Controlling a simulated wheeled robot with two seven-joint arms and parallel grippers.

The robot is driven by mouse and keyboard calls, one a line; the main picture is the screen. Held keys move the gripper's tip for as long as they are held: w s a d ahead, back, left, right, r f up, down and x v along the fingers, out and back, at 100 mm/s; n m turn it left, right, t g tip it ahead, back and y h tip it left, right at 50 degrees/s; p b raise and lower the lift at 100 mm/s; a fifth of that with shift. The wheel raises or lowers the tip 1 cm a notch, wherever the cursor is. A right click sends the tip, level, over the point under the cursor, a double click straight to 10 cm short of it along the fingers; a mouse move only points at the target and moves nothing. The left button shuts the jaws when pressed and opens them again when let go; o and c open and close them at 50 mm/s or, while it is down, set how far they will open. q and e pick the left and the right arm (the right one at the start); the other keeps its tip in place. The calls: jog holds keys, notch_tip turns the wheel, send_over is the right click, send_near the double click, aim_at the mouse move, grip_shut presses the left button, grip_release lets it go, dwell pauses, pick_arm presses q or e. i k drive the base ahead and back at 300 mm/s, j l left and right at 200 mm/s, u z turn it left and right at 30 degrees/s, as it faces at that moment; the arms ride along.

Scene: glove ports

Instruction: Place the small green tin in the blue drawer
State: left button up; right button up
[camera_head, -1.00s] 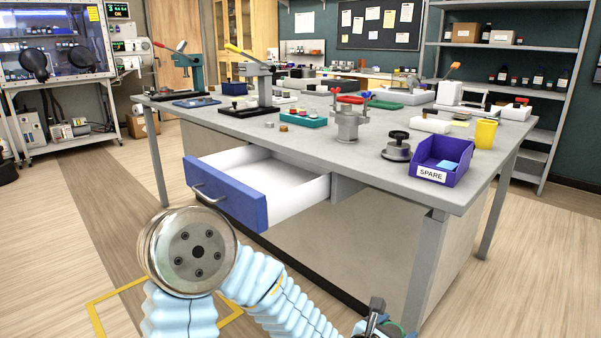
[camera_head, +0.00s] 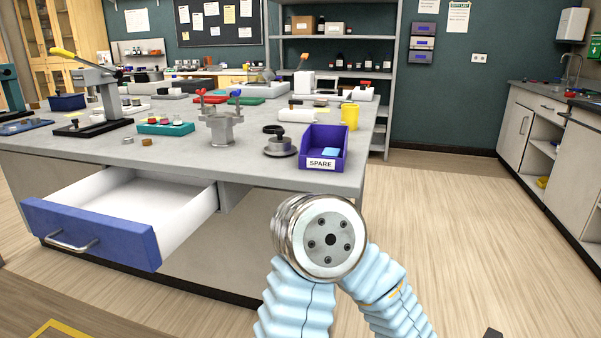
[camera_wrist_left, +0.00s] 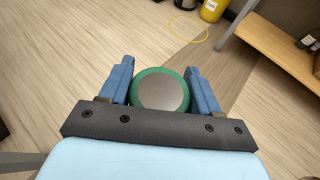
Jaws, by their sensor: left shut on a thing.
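In the left wrist view my left gripper (camera_wrist_left: 159,78) is shut on the small green tin (camera_wrist_left: 161,91). The tin shows a green rim and a grey round top, with one blue finger on each side of it. The blue drawer (camera_head: 91,236) stands pulled out of the bench at the left of the head view. Its white inside (camera_head: 130,203) looks empty where I can see it; part is hidden behind the blue front. The tin is not visible in the head view, and my right gripper is in neither view.
The grey bench (camera_head: 220,168) carries a purple SPARE bin (camera_head: 323,148), a round black-knobbed weight (camera_head: 281,146), a metal fixture with red and blue handles (camera_head: 221,126), a teal tray (camera_head: 165,128) and a lever press (camera_head: 97,95). Wooden floor (camera_head: 470,230) is open to the right.

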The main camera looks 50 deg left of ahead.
aim_at(136, 219)
jog(key=k+j, duration=0.4)
jog(key=j, duration=0.15)
jog(key=k+j, duration=0.4)
jog(key=j, duration=0.15)
jog(key=k+j, duration=0.4)
jog(key=j, duration=0.15)
jog(key=k+j, duration=0.4)
jog(key=j, duration=0.2)
